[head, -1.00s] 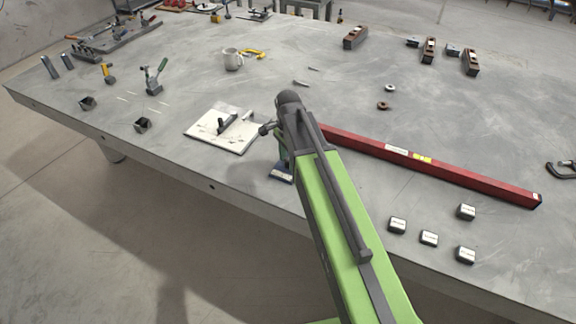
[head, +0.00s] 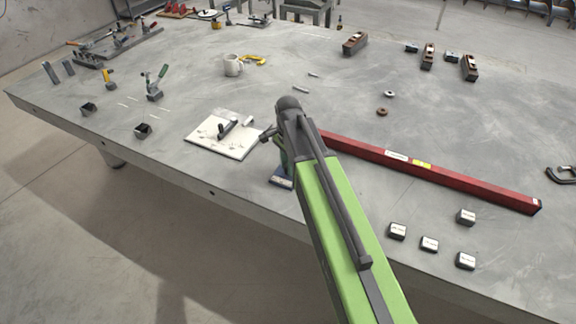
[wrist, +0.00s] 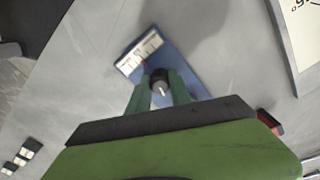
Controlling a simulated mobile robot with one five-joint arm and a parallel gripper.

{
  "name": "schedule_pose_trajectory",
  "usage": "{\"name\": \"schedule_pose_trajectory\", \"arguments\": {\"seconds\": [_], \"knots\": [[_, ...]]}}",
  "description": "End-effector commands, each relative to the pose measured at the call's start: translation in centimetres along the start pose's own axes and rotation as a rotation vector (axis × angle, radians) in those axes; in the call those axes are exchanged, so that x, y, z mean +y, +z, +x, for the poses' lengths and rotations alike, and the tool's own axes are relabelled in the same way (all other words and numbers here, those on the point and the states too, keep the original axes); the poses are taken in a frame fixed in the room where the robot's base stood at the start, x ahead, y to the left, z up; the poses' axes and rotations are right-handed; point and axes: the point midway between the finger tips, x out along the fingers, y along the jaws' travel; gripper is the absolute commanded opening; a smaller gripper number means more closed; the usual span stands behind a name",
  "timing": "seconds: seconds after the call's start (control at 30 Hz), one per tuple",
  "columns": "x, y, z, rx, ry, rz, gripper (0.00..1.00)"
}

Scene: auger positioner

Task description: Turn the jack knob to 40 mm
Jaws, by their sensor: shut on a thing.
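The jack's dark round knob (wrist: 160,86) shows in the wrist view, with a pale line on its top. My gripper (wrist: 159,78) is shut on the knob, with one green finger on each side of it. The jack has a blue base plate (wrist: 187,68), which also shows in the head view (head: 281,181) near the table's front edge. A white scale (wrist: 139,51) with dark marks and a small red pointer (wrist: 145,64) lie beside the knob. The scale's reading is too small to tell. In the head view my arm hides the knob and most of the jack.
A white board with dark parts (head: 208,145) lies left of the jack. A long red level (head: 450,175) lies to the right. Several small metal blocks (head: 398,231) sit near the front right edge. The middle of the table is mostly clear.

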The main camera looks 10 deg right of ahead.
Motion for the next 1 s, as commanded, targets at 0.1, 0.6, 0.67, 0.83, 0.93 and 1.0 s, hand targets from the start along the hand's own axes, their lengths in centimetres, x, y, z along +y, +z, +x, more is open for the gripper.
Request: {"name": "schedule_pose_trajectory", "arguments": {"seconds": [0.1, 0.6, 0.67, 0.83, 0.93, 1.0], "knots": [[0.03, 0.00, 0.02, 0.000, 0.000, -0.069, 0.00], [0.03, -0.01, 0.02, 0.000, 0.001, -0.525, 0.00], [0.04, -0.01, 0.02, 0.000, 0.001, -0.582, 0.00], [0.04, -0.01, 0.02, 0.000, 0.001, -0.743, 0.00], [0.04, -0.01, 0.02, 0.000, 0.001, -0.838, 0.00], [0.05, -0.02, 0.02, 0.000, 0.001, -0.905, 0.00]]}}
